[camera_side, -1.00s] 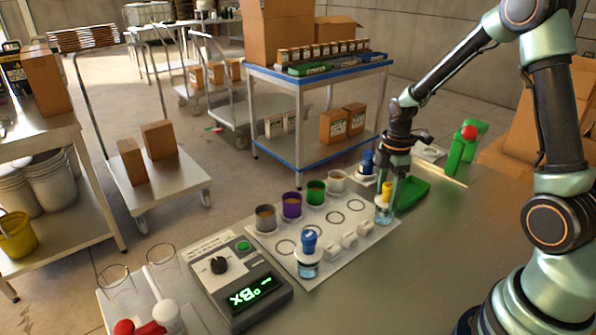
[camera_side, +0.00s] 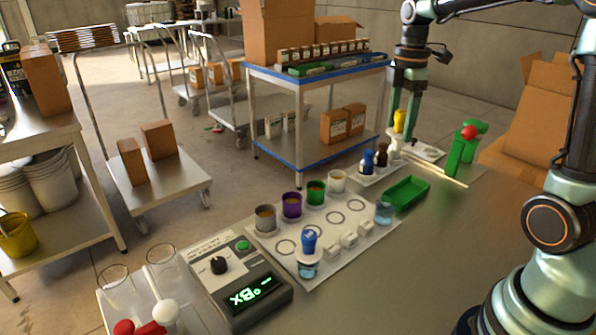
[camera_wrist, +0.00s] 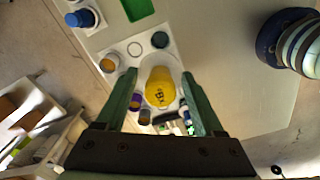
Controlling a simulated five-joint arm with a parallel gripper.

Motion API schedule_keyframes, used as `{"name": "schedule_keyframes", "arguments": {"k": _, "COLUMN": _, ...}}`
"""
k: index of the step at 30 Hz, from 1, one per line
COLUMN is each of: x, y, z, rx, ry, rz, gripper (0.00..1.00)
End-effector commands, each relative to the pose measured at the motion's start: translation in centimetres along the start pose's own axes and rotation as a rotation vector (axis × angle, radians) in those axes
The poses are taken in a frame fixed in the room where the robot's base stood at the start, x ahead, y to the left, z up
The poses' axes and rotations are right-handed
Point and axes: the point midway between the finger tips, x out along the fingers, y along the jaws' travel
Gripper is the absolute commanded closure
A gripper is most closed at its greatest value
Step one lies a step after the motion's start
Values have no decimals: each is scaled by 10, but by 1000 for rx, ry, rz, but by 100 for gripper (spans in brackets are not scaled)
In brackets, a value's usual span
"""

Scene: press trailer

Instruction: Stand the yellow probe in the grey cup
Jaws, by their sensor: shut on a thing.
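The yellow probe (camera_side: 399,120) hangs upright in my gripper (camera_side: 405,108), above the back right of the bench. My gripper is shut on its yellow top, which also shows between the fingers in the wrist view (camera_wrist: 160,88). A pale part shows just below the yellow top; I cannot tell where the probe ends. The grey cup (camera_side: 265,219) stands at the left end of the row of cups on the white mat, well left of the probe.
Purple (camera_side: 292,205), green (camera_side: 316,193) and white (camera_side: 337,182) cups stand right of the grey one. A blue-topped probe (camera_side: 309,243) stands in a jar in front. A clear jar (camera_side: 384,213), a green tray (camera_side: 405,194) and small bottles (camera_side: 367,163) are at right.

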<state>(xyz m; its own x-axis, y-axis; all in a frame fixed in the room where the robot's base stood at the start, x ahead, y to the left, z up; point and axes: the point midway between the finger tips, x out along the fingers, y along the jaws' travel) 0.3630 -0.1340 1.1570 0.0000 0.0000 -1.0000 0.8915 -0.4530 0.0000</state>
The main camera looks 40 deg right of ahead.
Motion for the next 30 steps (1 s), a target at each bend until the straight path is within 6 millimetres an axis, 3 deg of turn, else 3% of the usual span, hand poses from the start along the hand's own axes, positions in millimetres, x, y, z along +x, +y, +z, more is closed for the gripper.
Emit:
{"name": "schedule_keyframes", "arguments": {"k": 5, "x": -13, "y": 3, "z": -5, "rx": -10, "ry": 0, "rz": 1, "gripper": 89}}
{"name": "schedule_keyframes", "arguments": {"k": 8, "x": -10, "y": 12, "z": -21, "rx": -35, "ry": 0, "rz": -2, "gripper": 89}}
{"name": "schedule_keyframes", "arguments": {"k": 11, "x": 0, "y": 25, "z": -49, "rx": -81, "ry": -1, "rz": -4, "gripper": 89}}
{"name": "schedule_keyframes", "arguments": {"k": 18, "x": 39, "y": 49, "z": -145, "rx": -213, "ry": -2, "rz": -6, "gripper": 89}}
{"name": "schedule_keyframes", "arguments": {"k": 24, "x": 76, "y": 49, "z": -222, "rx": -313, "ry": -2, "rz": -4, "gripper": 89}}
{"name": "schedule_keyframes", "arguments": {"k": 30, "x": 103, "y": 39, "z": -273, "rx": -377, "ry": -1, "rz": -1, "gripper": 89}}
